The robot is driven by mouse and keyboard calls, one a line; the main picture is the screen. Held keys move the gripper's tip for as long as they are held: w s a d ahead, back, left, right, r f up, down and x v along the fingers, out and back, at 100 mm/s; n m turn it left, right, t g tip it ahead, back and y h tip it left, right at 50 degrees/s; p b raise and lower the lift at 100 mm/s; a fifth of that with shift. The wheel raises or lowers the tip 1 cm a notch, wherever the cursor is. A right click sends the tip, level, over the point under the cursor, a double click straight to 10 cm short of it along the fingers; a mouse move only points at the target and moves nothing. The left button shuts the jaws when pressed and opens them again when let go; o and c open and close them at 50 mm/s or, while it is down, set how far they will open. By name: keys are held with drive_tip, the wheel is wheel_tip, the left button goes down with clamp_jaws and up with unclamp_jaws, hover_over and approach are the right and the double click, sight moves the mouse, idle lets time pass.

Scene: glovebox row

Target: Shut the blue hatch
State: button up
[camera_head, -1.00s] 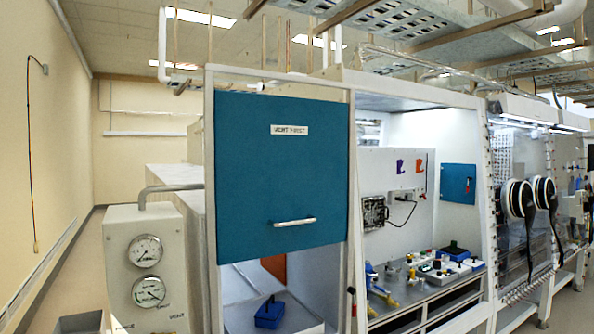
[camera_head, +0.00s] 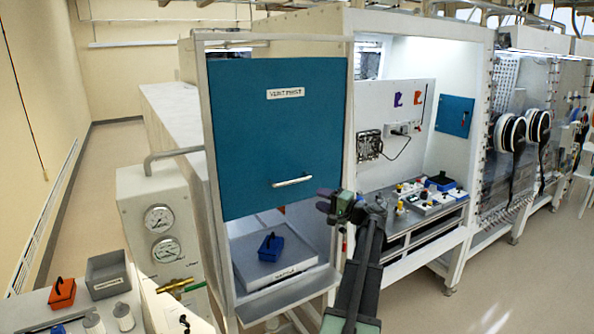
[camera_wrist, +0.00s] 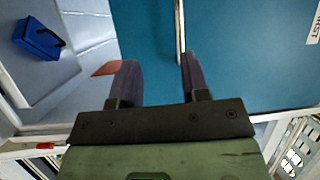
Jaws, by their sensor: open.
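The blue hatch (camera_head: 265,130) is a large flat panel labelled "VENT FIRST", with a pale bar handle (camera_head: 292,182) near its lower edge. It covers the upper part of the chamber front; the space below it is open. My gripper (camera_head: 328,200) is just right of the handle in the head view. In the wrist view the open, empty fingers (camera_wrist: 158,62) are over the hatch's lower part, with the handle (camera_wrist: 179,25) ahead of the right fingertip. I cannot tell whether they touch.
A blue box (camera_head: 270,247) sits inside the chamber on its pale floor (camera_head: 293,268). A gauge cabinet (camera_head: 160,230) stands left. A bench (camera_head: 413,212) with small devices and a smaller blue wall panel (camera_head: 454,116) are right. Floor at right front is clear.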

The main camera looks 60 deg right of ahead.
sight(298, 181)
drive_tip(key=shift+m+t+h, duration=0.3)
drive_tip(key=shift+t+h, duration=0.1)
drive_tip(key=shift+t, duration=0.2)
drive_tip(key=w+r, duration=0.1)
drive_tip(key=w, duration=0.2)
drive_tip(key=w+d+r+p, duration=0.1)
drive_tip(key=w, duration=0.3)
drive_tip(key=w+r+p, duration=0.1)
drive_tip(key=w, duration=0.3)
drive_tip(key=shift+d+r, duration=0.25)
drive_tip(key=shift+s, duration=0.1)
clamp_jaws()
